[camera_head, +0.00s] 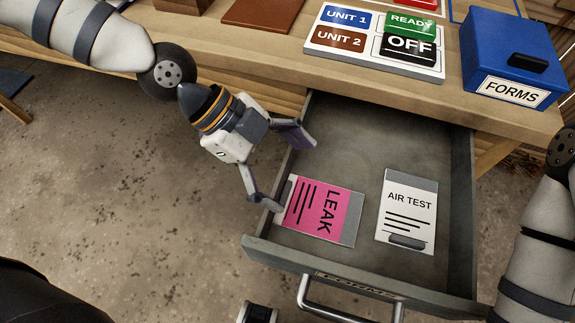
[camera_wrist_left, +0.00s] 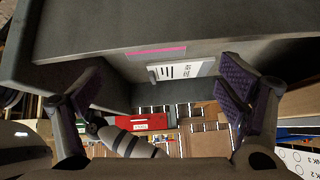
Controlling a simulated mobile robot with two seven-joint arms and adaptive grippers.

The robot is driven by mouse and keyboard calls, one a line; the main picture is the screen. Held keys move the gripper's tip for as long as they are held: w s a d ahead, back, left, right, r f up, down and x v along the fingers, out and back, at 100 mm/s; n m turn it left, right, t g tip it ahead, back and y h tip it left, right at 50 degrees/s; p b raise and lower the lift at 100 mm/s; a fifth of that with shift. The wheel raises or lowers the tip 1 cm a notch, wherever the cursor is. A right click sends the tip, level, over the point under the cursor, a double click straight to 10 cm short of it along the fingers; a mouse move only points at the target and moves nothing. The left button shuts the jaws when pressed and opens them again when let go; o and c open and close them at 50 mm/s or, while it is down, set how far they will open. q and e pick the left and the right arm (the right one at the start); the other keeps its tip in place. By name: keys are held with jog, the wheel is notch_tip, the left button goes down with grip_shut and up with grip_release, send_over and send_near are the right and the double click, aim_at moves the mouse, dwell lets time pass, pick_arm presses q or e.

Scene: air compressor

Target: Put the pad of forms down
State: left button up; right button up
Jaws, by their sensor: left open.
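A pink pad of forms marked LEAK (camera_head: 318,212) lies flat in the front left of the open drawer (camera_head: 350,130). A white pad marked AIR TEST (camera_head: 408,212) lies to its right, apart from it. My left gripper (camera_head: 287,170) is open and empty over the drawer's left side. Its lower finger is close to the pink pad's left edge; I cannot tell if they touch. In the left wrist view the open fingers (camera_wrist_left: 162,90) frame the pink pad (camera_wrist_left: 155,51), seen edge-on, and the white pad (camera_wrist_left: 182,70). My right gripper is out of sight.
The drawer has raised walls and a front handle (camera_head: 345,308). On the wooden desk above it stand a blue FORMS box (camera_head: 512,55) and a sign board (camera_head: 375,65) with UNIT, READY and OFF plates. The drawer's back part is bare.

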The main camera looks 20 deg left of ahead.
pick_arm(q)
jog(key=shift+r, duration=0.2)
jog(key=p+v, duration=0.2)
jog(key=v, duration=1)
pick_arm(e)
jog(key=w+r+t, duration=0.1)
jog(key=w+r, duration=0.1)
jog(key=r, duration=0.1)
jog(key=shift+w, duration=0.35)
